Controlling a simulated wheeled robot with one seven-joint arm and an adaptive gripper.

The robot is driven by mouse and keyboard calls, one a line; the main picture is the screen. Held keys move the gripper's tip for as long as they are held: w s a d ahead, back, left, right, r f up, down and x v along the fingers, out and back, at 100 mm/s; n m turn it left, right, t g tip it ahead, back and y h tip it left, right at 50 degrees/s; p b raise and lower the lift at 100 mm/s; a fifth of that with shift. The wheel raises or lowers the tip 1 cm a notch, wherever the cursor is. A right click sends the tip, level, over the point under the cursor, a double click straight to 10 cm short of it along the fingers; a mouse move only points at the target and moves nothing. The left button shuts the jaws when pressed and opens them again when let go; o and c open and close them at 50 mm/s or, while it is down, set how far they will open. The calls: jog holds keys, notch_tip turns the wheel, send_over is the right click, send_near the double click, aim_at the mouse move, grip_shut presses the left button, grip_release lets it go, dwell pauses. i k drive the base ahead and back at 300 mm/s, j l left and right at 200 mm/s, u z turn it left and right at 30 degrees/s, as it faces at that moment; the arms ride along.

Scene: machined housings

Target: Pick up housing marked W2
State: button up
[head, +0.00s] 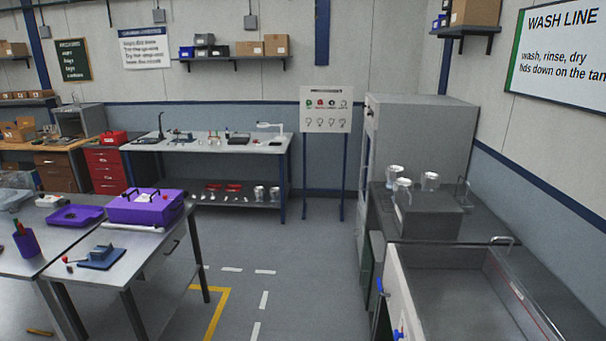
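Several shiny metal parts that look like machined housings stand on and by a dark grey box (430,217) at the right. One is at the left front (402,190), one behind it (395,173), and one to the right (430,180). Two more silver, cup-like parts (259,193) sit on the lower shelf of the back bench. All are too small for a W2 mark to be read. My gripper is not in view.
A sink basin (455,255) lies at the right front, under a WASH LINE sign (560,55). A tall grey cabinet (420,130) stands behind it. A table with a purple case (145,207) is at the left. The grey floor (300,260) between is clear.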

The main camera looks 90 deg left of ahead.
aim_at(394, 172)
jog(key=u, duration=2.45)
jog(key=i+j, duration=0.1)
jog(key=j, duration=0.9)
jog(key=i+j+z, duration=0.1)
jog(key=i+j, duration=1.35)
jog(key=i, duration=0.3)
jog(key=i+j+z, duration=0.1)
jog(key=i+j, duration=0.15)
jog(key=i, duration=0.25)
jog(key=i+j, duration=0.25)
jog(key=i, duration=0.25)
jog(key=i+j, duration=0.25)
jog(key=i, duration=0.25)
jog(key=i+z, duration=0.1)
jog(key=i, duration=0.8)
jog(key=i+j, duration=0.1)
jog(key=i, duration=0.8)
jog(key=i+l, duration=0.35)
jog(key=i+z, duration=0.05)
